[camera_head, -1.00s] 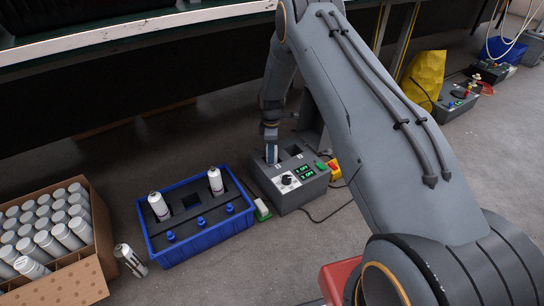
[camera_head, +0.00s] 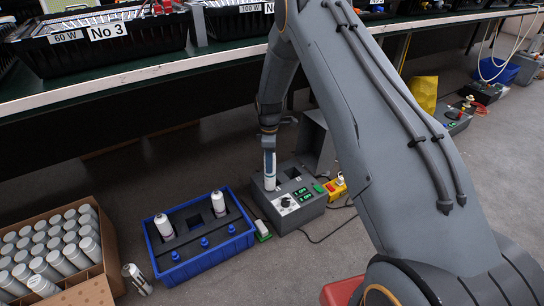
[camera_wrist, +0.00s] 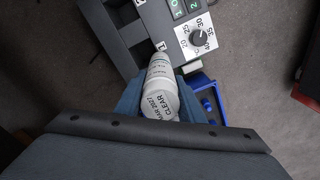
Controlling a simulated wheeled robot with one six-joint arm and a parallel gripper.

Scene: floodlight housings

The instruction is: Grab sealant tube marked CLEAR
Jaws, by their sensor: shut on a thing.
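A white sealant tube (camera_wrist: 158,88) is in my gripper (camera_wrist: 161,100), and its end reads CLEAR with a date partly legible as 2027. The blue fingers sit on both sides of it. In the head view the tube (camera_head: 269,172) stands roughly upright below my gripper (camera_head: 268,150), over the grey heater box (camera_head: 298,207) at its left slot. In the wrist view it is beside the slot label 1. I cannot tell whether its lower end is still inside the slot or just clear of it.
A blue crate (camera_head: 205,258) with two white tubes and several blue caps stands left of the box. A carton (camera_head: 88,290) of tubes and a loose tube (camera_head: 136,279) lie further left.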

